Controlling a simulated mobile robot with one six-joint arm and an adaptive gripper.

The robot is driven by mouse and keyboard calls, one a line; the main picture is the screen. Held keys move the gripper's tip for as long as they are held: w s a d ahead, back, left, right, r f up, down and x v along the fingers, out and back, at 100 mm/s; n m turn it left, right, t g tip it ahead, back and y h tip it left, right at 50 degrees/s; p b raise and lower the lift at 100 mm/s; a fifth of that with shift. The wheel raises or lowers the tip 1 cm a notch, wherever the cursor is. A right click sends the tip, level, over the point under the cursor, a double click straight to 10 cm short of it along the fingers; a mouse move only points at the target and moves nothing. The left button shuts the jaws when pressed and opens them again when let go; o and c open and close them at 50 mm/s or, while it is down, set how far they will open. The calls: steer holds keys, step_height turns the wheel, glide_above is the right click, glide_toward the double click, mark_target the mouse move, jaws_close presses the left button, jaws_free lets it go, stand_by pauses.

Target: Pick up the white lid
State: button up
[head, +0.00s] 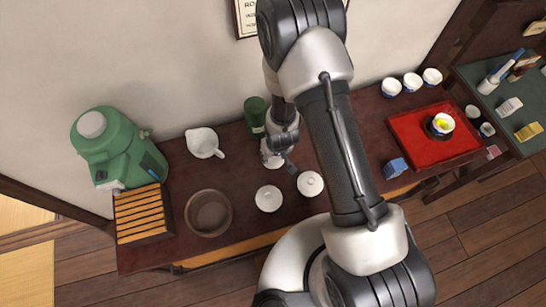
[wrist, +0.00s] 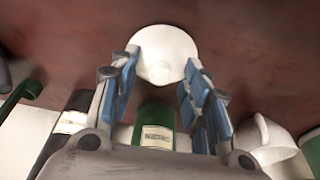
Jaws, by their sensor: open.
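My gripper (head: 280,160) is open and points down over the middle of the table; its open fingers also show in the wrist view (wrist: 162,68). In the wrist view, a round white lid-like piece (wrist: 165,42) with a small knob shows between and just beyond the fingertips. In the head view, a white piece (head: 270,158) sits under the gripper, partly hidden by it. Two more round white knobbed pieces, one left (head: 268,199) and one right (head: 311,184), lie closer to the table's front edge. I cannot tell whether the fingers touch anything.
A green canister (head: 256,117) stands behind the gripper, with a white jug (head: 203,143) to its left. A brown bowl (head: 208,213), slatted box (head: 140,213) and green dispenser (head: 118,148) are at left. A red tray (head: 410,140) and blue block (head: 395,168) are at right.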

steer(key=shift+c, duration=0.5)
jaws_close()
